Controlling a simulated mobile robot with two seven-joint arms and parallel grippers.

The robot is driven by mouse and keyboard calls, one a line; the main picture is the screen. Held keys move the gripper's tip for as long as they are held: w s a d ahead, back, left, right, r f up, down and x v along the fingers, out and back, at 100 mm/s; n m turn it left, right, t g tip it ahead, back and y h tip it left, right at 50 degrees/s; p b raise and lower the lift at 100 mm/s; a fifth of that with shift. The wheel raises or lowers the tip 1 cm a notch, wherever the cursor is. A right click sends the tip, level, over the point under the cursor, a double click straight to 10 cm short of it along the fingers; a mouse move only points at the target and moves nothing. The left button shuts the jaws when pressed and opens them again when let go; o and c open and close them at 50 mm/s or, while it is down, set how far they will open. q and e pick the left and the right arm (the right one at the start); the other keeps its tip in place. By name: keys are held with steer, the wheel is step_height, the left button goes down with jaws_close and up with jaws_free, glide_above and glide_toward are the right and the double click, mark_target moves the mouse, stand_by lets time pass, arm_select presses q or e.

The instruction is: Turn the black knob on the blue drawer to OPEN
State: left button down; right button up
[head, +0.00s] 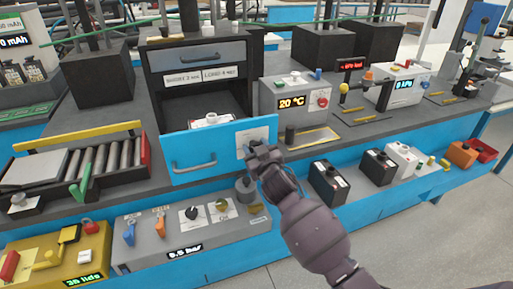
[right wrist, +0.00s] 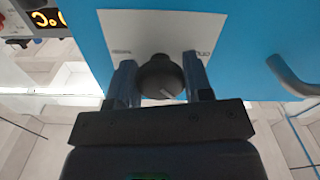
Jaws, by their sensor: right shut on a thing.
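The blue drawer (head: 222,143) stands pulled out of its dark cabinet, with a grey handle on its front. A white label plate (head: 254,133) is on the right part of that front; it also shows in the right wrist view (right wrist: 160,30). The black knob (right wrist: 160,75) sits on the plate with a short pale pointer line. Small words stand at either side of it, too small to read surely. My right gripper (head: 256,152) is shut on the knob, one finger on each side; it hides the knob in the head view. My left gripper is not in view.
Above the drawer is a closed grey drawer (head: 195,56). A 20 °C control box (head: 292,103) stands to the right. A grey panel with switches and dials (head: 150,250) lies below the drawer. Black battery blocks (head: 328,182) stand right of my arm.

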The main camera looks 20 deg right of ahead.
steer(key=shift+r+n+p, duration=0.15)
steer(key=shift+n+p, duration=0.2)
steer(key=shift+n, duration=1.05)
steer(key=shift+n+p, duration=0.45)
steer(key=shift+n, duration=0.45)
steer(key=shift+d+n+p, duration=0.1)
steer(key=shift+n+p, duration=0.2)
steer(key=shift+n, duration=1.7)
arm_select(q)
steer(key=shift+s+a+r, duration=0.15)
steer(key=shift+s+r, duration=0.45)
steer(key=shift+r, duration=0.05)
arm_select(e)
steer(key=shift+n, duration=0.3)
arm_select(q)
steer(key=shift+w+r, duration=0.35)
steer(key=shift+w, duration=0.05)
